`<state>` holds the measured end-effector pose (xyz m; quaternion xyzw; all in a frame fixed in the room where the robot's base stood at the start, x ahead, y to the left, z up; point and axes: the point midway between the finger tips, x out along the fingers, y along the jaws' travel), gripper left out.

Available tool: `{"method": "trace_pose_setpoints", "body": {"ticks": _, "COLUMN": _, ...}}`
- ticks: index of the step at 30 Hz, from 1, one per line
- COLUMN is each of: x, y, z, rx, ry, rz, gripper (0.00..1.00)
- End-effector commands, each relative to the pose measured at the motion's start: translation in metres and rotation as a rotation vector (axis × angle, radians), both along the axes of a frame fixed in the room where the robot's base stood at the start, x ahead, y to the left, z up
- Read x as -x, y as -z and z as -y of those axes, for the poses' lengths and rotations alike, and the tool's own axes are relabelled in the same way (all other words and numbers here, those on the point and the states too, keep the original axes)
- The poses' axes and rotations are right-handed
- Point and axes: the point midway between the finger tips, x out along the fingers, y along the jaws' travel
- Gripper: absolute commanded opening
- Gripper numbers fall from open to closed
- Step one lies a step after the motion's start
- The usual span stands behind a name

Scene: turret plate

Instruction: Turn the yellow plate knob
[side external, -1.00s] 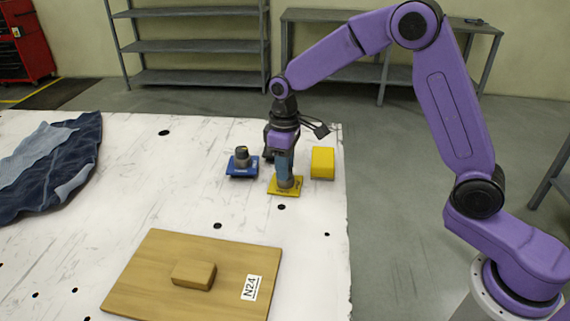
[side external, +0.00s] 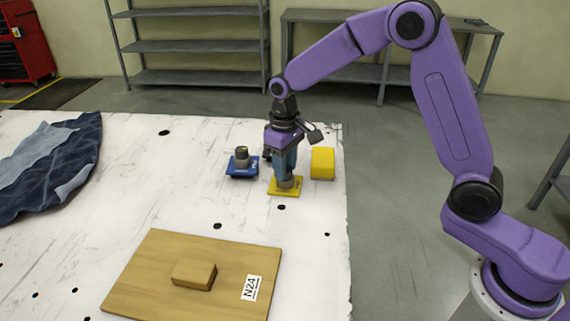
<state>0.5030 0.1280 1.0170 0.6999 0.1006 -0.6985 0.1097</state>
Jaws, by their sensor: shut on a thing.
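The yellow plate (side external: 284,192) lies on the white table, with a grey round knob (side external: 286,183) on top of it. My gripper (side external: 285,176) points straight down over this plate and is shut on the knob. The fingers hide the knob's upper part. A blue plate (side external: 238,172) with its own grey knob (side external: 241,157) sits just to the left of my gripper, apart from it.
A yellow block (side external: 322,163) stands close on the right, near the table's edge. A wooden board (side external: 150,275) with a small wooden block (side external: 194,274) lies in front. A blue cloth (side external: 75,165) is at far left. The white table (side external: 170,190) between is largely bare.

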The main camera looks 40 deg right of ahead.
Motion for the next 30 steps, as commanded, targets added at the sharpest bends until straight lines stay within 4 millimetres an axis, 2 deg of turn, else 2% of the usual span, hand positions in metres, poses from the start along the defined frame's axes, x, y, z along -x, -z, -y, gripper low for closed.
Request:
{"method": "trace_pose_setpoints", "body": {"ticks": 2, "x": 0.0, "y": 0.0, "z": 0.0, "rx": 0.0, "ry": -0.001, "rz": 0.0, "gripper": 0.04}}
{"method": "trace_pose_setpoints", "body": {"ticks": 3, "x": 0.0, "y": 0.0, "z": 0.0, "rx": 0.0, "ry": -0.001, "rz": 0.0, "gripper": 0.41}}
{"method": "trace_pose_setpoints", "body": {"ticks": 5, "x": 0.0, "y": 0.0, "z": 0.0, "rx": 0.0, "ry": -0.001, "rz": 0.0, "gripper": 0.61}}
{"method": "trace_pose_setpoints", "body": {"ticks": 17, "x": -0.001, "y": -0.006, "z": 0.0, "rx": -0.001, "ry": -0.001, "rz": 0.003, "gripper": 0.61}}
{"method": "trace_pose_setpoints", "body": {"ticks": 23, "x": -0.001, "y": -0.036, "z": -0.001, "rx": -0.002, "ry": -0.001, "rz": 0.007, "gripper": 0.61}}
{"method": "trace_pose_setpoints", "body": {"ticks": 30, "x": -0.001, "y": -0.087, "z": -0.002, "rx": -0.002, "ry": -0.002, "rz": 0.007, "gripper": 0.61}}
